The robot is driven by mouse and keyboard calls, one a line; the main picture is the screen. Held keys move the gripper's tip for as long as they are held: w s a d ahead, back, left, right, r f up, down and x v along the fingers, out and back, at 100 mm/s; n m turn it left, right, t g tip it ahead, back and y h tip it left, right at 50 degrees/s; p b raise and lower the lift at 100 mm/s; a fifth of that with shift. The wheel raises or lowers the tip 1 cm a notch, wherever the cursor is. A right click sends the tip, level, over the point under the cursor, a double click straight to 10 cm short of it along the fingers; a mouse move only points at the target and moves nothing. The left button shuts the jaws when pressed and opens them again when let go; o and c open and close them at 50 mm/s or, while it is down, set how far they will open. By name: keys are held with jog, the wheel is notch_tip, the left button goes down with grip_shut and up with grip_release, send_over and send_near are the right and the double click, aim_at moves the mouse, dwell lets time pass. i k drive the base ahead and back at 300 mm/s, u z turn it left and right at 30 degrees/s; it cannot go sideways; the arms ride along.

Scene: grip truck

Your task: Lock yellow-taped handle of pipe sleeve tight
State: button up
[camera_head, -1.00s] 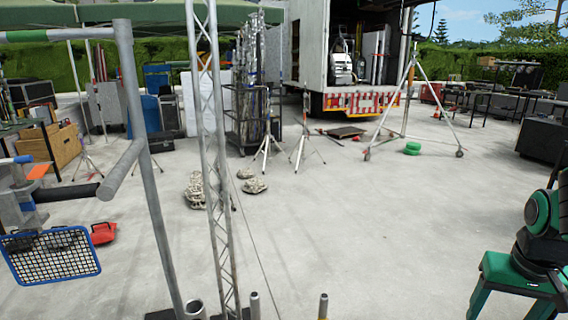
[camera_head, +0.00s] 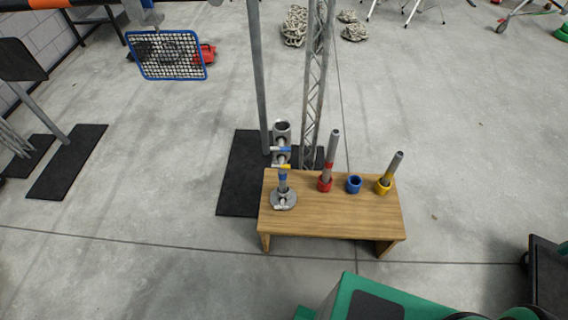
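A grey metal pipe sleeve (camera_head: 282,130) stands upright at the left end of a small wooden bench (camera_head: 345,225). The yellow-taped handle (camera_head: 281,166) is a small bar crossing the lower sleeve. A blue-taped handle (camera_head: 281,149) sits just above it. I cannot tell how tight either handle is. My gripper is not in view.
On the bench stand a pipe in a red collar (camera_head: 326,184), an empty blue collar (camera_head: 354,184) and a tilted pipe in a yellow collar (camera_head: 384,186). A tall pole (camera_head: 259,80) and lattice truss (camera_head: 312,90) rise behind.

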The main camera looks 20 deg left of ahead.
aim_at(280, 164)
jog(key=u, duration=1.2)
jog(key=k, duration=0.4)
jog(key=u, duration=0.55)
